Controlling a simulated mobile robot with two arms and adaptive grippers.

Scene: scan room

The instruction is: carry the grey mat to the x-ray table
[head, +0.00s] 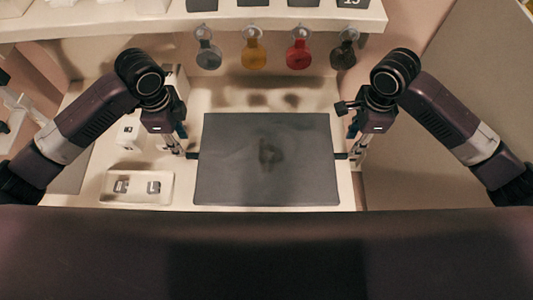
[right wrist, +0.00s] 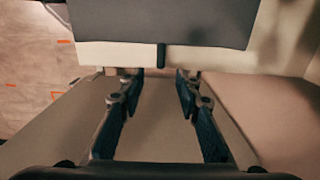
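The grey mat (head: 300,180) lies flat on a pale counter, in the middle of the head view, with a darker smudge near its centre. A short black tab sticks out at its left edge (head: 193,155) and another at its right edge (head: 341,156). My left gripper (head: 181,150) is beside the left tab, its fingers seemingly apart. My right gripper (head: 354,153) is beside the right tab. In the right wrist view its fingers (right wrist: 160,76) are open and empty, with the right tab (right wrist: 161,56) just ahead of the gap between them. I cannot make out the x-ray table.
A pale tray (head: 110,188) with two small items lies left of the mat. A white box (head: 130,131) stands behind it. Grey, yellow (head: 254,54), red (head: 299,54) and black round tags hang under a shelf (head: 240,22) at the back. The counter ends just right of the mat.

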